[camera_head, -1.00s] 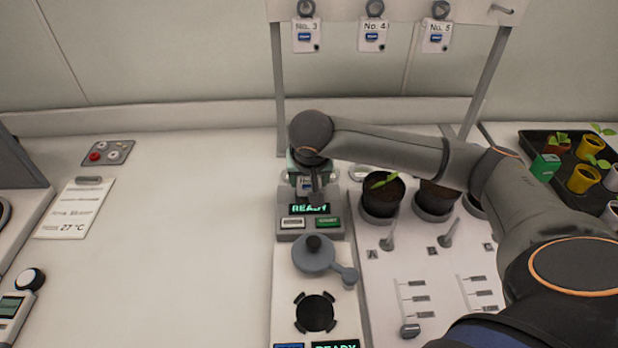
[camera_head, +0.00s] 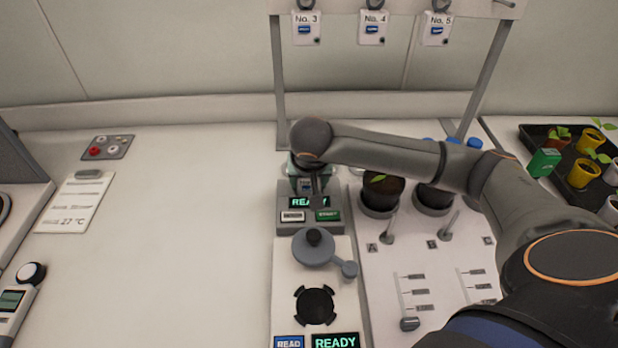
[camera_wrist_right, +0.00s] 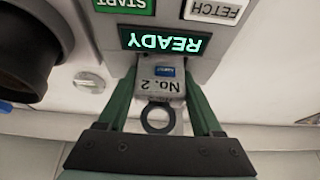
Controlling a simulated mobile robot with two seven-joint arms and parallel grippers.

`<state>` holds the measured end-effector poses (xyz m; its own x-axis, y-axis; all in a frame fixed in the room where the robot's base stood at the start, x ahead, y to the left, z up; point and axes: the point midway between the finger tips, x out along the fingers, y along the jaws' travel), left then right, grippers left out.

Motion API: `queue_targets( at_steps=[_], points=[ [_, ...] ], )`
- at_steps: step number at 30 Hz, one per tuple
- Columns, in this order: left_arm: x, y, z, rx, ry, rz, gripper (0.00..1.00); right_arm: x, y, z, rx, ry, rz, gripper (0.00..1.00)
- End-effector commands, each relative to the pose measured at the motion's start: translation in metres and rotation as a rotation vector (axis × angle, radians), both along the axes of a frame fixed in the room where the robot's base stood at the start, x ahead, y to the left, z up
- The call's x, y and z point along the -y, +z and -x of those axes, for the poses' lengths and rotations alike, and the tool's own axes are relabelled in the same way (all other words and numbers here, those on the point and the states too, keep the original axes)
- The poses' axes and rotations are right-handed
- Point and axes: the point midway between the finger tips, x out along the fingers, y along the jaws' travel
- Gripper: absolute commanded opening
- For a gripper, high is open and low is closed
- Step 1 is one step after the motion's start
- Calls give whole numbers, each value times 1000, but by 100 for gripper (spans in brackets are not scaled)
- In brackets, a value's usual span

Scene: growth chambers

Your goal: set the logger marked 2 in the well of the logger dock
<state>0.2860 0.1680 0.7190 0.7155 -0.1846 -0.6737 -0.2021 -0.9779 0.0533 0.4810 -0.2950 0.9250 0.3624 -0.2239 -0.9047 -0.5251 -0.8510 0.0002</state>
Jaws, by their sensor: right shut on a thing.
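The logger marked No. 2 (camera_wrist_right: 165,80) is a small pale tag with a blue window and a dark ring (camera_wrist_right: 157,118). My right gripper (camera_wrist_right: 162,88) is shut on it, with one green finger on each side. In the head view the gripper (camera_head: 307,178) is over the back of the grey logger dock (camera_head: 283,222), which has a lit READY display and FETCH and START buttons. The logger's end is close to the dock behind the display. The well is hidden, so I cannot tell whether the logger is inside it. My left gripper is out of view.
In front of the dock is a unit with a round black opening (camera_head: 316,306) and a grey lid (camera_head: 313,248). Potted plants (camera_head: 381,190) stand to the right. Loggers No. 3, 4 and 5 hang on the rail (camera_head: 400,8). The counter at left (camera_head: 180,220) is mostly clear.

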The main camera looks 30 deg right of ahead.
Motion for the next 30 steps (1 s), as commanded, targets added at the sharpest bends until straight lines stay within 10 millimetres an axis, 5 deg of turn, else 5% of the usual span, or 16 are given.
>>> queue_targets(
  at_steps=[2, 3, 11, 22, 30],
  points=[
    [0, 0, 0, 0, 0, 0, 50, 0, 0, 0, 0, 0, 0, 9],
    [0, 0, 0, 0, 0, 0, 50, 0, 0, 0, 0, 0, 0, 69],
    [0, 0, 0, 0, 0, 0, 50, 0, 0, 0, 0, 0, 0, 98],
    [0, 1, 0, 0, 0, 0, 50, -2, 8, 3, 1, 1, -2, 100],
    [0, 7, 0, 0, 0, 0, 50, -15, 56, 21, 4, 3, -2, 100]
  ],
)
